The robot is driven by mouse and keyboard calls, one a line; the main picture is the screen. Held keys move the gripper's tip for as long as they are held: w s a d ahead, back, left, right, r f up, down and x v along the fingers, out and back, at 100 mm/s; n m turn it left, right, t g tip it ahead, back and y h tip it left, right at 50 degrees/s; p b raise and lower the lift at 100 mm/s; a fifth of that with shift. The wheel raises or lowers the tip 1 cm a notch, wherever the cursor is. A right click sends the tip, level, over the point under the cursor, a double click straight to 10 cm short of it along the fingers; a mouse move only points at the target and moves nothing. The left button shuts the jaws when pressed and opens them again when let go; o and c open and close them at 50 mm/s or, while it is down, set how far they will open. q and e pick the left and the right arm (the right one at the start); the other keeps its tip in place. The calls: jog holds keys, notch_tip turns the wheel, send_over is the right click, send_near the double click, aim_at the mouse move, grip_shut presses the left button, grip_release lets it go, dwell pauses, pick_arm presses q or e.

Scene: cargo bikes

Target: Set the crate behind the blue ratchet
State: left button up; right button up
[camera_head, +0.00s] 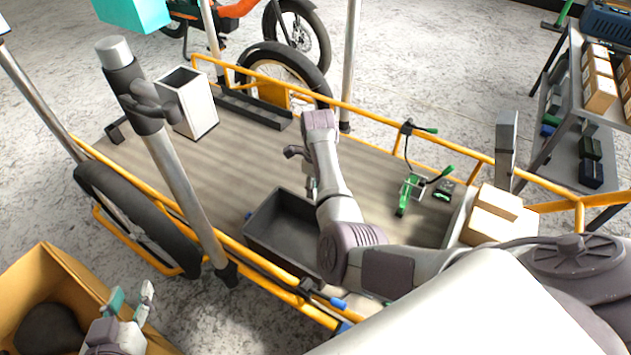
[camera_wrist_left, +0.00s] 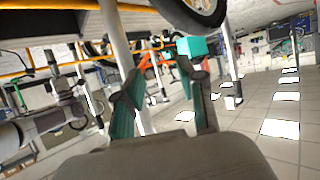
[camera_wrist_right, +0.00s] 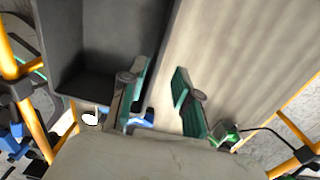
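The crate is a dark grey open box (camera_head: 262,228) on the wooden cargo deck, empty where I see inside; my right arm hides part of it. In the right wrist view the crate (camera_wrist_right: 85,85) fills the upper left. My right gripper (camera_head: 311,188) is open above the crate's edge; in the right wrist view the gripper (camera_wrist_right: 164,70) has its fingers either side of the crate's side wall, contact unclear. The blue ratchet (camera_wrist_right: 143,121) shows partly behind a finger near the crate's corner; my arm hides it in the head view. My left gripper (camera_head: 132,294) is open and empty.
A green ratchet (camera_head: 408,192) lies on the deck. A white bin (camera_head: 187,105) and a cardboard box (camera_head: 495,216) stand towards its ends. Orange rails (camera_head: 375,118) and upright poles border it. A large carton (camera_head: 55,270) is below my left gripper. The middle deck is clear.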

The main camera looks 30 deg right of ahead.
jog(key=s+d+n+t+h, duration=0.3)
jog(key=s+d+n+t, duration=0.25)
jog(key=n, duration=0.75)
jog(key=s+a+r+n+t+y, duration=0.2)
jog(key=s+a+r+n, duration=0.4)
jog(key=a+n, duration=0.3)
jog(key=s+a+r+n+t+y, duration=0.2)
jog(key=s+a+r+n+t, duration=0.2)
jog(key=s+a+r+n, duration=0.3)
jog(key=a+r+n, duration=0.1)
jog(key=n, duration=0.2)
jog(key=shift+a+r+t+y, duration=0.3)
jog(key=shift+a+t+y, duration=0.05)
jog(key=shift+y, duration=0.05)
